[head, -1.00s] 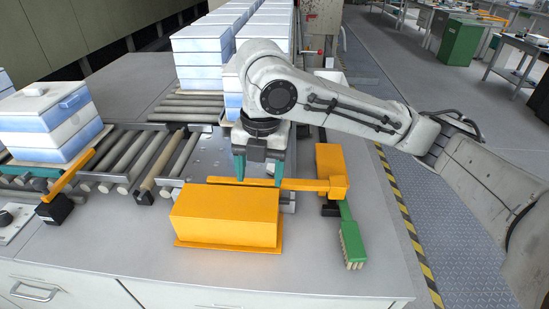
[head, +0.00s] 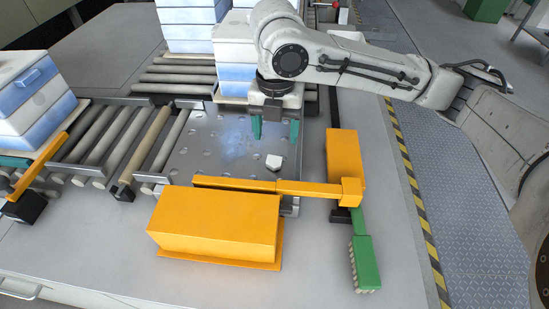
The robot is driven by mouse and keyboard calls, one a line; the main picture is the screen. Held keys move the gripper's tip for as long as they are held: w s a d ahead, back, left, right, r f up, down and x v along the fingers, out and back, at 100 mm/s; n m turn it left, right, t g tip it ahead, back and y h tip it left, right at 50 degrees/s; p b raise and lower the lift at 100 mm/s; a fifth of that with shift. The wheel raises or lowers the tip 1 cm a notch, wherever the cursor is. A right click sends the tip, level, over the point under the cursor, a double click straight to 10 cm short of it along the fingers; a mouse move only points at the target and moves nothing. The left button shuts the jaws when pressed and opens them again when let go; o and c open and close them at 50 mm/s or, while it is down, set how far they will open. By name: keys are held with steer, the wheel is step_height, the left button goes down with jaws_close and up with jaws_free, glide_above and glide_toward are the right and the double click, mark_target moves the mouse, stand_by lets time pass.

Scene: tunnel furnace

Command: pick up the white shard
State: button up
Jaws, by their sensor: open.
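The white shard (head: 273,162) is a small pale chunk lying on the grey perforated metal plate (head: 205,150), just behind the orange bar. My gripper (head: 275,132) points down over the plate, with its two teal fingers apart and nothing between them. It shows behind and above the shard in the picture, and apart from it. How high the fingertips are over the plate is hard to tell.
An orange bar (head: 265,187) crosses in front of the shard, joined to an orange post (head: 344,160). An orange box (head: 215,224) stands nearer. A green brush (head: 364,262) lies at right. White-blue stacked boxes stand behind (head: 190,22) and left (head: 30,95), by rollers (head: 110,140).

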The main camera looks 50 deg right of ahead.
mark_target(275, 158)
steer(key=shift+f, duration=0.85)
steer(key=shift+a+f, duration=0.15)
steer(key=shift+f, duration=1.2)
steer(key=shift+a+f, duration=0.1)
steer(key=shift+f, duration=1.2)
steer(key=shift+c, duration=0.2)
steer(key=c, duration=1.1)
